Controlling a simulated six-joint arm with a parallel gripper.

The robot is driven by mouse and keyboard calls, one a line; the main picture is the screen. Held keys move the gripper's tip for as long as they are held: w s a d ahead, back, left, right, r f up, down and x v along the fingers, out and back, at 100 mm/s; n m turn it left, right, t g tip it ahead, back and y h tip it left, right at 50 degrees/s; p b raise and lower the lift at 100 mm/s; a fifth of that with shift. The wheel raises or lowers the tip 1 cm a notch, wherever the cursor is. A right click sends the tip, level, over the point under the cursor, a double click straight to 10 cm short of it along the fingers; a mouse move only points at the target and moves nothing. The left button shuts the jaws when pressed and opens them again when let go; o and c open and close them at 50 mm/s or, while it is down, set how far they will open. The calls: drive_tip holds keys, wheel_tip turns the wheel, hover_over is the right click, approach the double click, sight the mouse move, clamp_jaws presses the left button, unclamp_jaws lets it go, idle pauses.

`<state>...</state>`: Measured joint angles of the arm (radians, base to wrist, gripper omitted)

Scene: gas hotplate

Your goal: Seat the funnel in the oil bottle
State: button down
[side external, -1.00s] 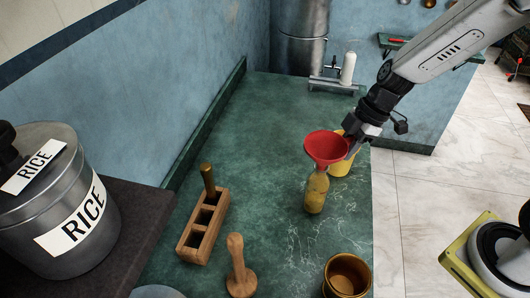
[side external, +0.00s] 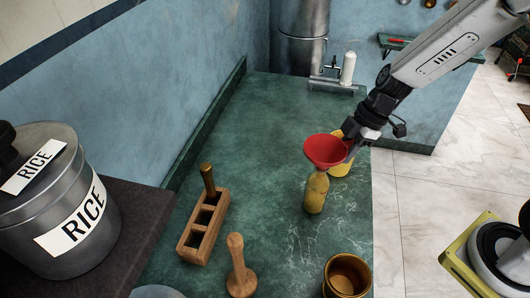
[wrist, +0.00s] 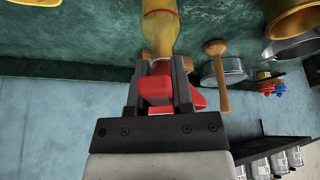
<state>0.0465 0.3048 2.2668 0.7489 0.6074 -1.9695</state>
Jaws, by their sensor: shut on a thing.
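The red funnel (side external: 325,150) is upright, wide mouth up, directly above the yellow oil bottle (side external: 316,193). The bottle stands upright on the green counter. My gripper (side external: 352,148) is at the funnel's right side and shut on it. In the wrist view, the funnel (wrist: 156,88) sits between my two fingers (wrist: 158,82), with the bottle (wrist: 160,35) just beyond its narrow end. The spout is at the bottle's mouth, but how deep it goes is hidden.
A yellow container (side external: 342,164) stands close behind the bottle. A brass pot (side external: 346,275), a wooden pestle (side external: 238,265) and a wooden block with slots (side external: 204,228) are nearer the front. The counter (side external: 270,130) behind and left of the bottle is clear.

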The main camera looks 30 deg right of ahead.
drive_tip(key=shift+c, duration=2.1)
unclamp_jaws()
drive_tip(key=shift+r, duration=0.1)
drive_tip(key=shift+v, duration=3.85)
drive_tip(key=s+d+f+m+t+h, duration=0.1)
drive_tip(key=s+f+m+h, duration=0.3)
drive_tip(key=m, duration=1)
drive_tip(key=shift+s+d+f+m+h, duration=0.35)
drive_tip(key=shift+s+d+f, duration=0.3)
drive_tip(key=shift+s+f, duration=0.3)
